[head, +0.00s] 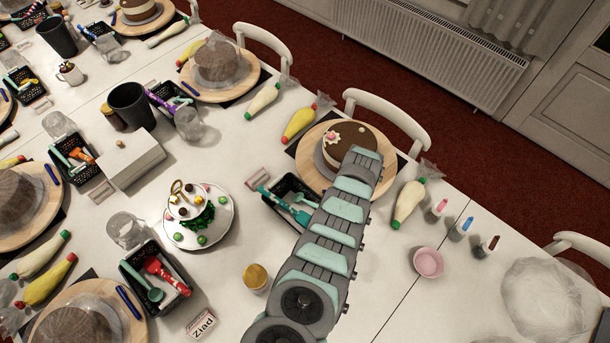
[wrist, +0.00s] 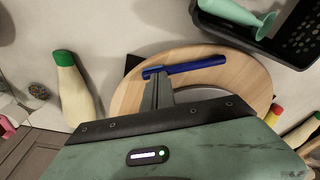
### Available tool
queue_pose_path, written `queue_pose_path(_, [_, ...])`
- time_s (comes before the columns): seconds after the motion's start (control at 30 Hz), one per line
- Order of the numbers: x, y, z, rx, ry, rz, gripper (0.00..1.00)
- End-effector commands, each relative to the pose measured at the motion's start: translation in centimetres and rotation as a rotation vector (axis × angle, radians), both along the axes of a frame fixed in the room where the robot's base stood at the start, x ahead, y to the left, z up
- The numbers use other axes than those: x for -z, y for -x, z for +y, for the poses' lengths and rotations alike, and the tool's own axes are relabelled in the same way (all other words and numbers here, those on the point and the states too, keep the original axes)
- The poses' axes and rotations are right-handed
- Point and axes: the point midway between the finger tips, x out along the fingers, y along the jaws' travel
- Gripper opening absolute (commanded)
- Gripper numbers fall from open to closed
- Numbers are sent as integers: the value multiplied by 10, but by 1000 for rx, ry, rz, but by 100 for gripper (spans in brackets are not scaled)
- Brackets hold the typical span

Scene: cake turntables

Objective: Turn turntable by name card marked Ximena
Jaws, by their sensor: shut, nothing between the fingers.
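A round wooden turntable (head: 312,153) with a brown and cream cake (head: 358,134) on it stands at the right part of the table. My arm covers part of it in the head view. In the wrist view, my gripper (wrist: 156,73) is shut and empty over the rim of this wooden turntable (wrist: 243,75). Its fingertips are at one end of a blue pen-like stick (wrist: 200,66) on the rim; I cannot tell whether they touch it. A small name card (head: 258,178) stands left of this turntable, its writing unreadable. No card legibly reads Ximena; the front card (head: 201,322) reads Ziad.
A black basket (head: 279,203) with teal tools stands beside the turntable. Piping bags (head: 300,121) (head: 408,203) flank it. A pink bowl (head: 428,262) and small bottles (head: 464,228) stand to the right. A tiered stand (head: 217,227) and other turntables (head: 240,84) stand to the left.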

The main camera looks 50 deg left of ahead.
Motion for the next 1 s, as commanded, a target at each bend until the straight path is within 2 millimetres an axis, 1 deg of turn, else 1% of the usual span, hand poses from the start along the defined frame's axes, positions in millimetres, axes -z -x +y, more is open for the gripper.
queue_pose_path(0.03, [5, -8, -5, 2, -1, -3, 0])
queue_pose_path(0.1, [5, -16, -12, 3, -1, -2, 0])
queue_pose_path(0.23, [4, -25, -20, 0, 1, 1, 0])
queue_pose_path(0.4, [1, -26, -21, -1, 1, 3, 0])
queue_pose_path(0.63, [4, -29, -22, 0, 1, 2, 0])
queue_pose_path(1.0, [8, -62, -31, 1, 0, -1, 0])
